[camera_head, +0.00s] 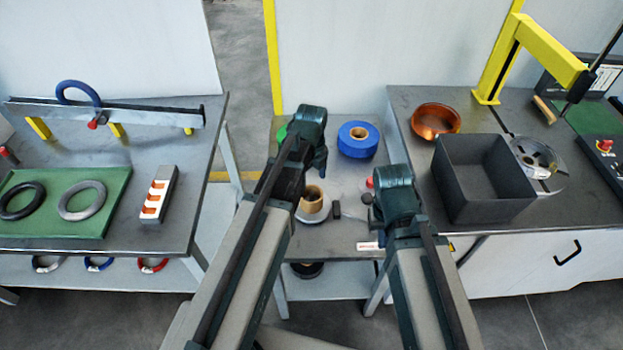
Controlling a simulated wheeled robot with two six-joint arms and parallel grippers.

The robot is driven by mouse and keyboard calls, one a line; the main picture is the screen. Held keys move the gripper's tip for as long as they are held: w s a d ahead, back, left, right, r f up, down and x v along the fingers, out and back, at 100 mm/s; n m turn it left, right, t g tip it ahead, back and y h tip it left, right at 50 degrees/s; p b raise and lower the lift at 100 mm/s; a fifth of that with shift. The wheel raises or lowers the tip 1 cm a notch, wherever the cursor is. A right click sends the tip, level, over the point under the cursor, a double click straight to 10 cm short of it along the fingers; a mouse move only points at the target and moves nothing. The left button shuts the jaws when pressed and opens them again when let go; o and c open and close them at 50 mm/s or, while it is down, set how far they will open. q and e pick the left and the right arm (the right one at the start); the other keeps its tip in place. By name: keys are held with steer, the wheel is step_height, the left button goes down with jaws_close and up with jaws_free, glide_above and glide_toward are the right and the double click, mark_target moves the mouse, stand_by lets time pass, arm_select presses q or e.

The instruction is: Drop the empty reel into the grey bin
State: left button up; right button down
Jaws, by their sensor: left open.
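A tan, bare core standing on a pale round disc, which looks like the empty reel (312,193), is on the small middle table, just below my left gripper. My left gripper (307,168) is open above and behind it; I cannot tell whether it touches the reel. The grey bin (487,212) is a dark, open-topped box on the right bench; no contents show in it. My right gripper (380,207) hangs over the right side of the middle table, left of the bin.
A blue tape roll (357,139) lies at the back of the middle table. A copper coil (436,119) and a metallic wheel (535,158) flank the bin. A yellow machine arm (545,58) overhangs the right bench. The left bench holds a green mat (110,215) with rings.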

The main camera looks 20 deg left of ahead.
mark_target(311, 201)
arm_select(q)
step_height(311, 201, down, 9)
steer(key=b, duration=0.8)
arm_select(e)
step_height(311, 201, down, 9)
steer(key=shift+f, duration=0.1)
arm_select(q)
steer(key=shift+c, duration=0.2)
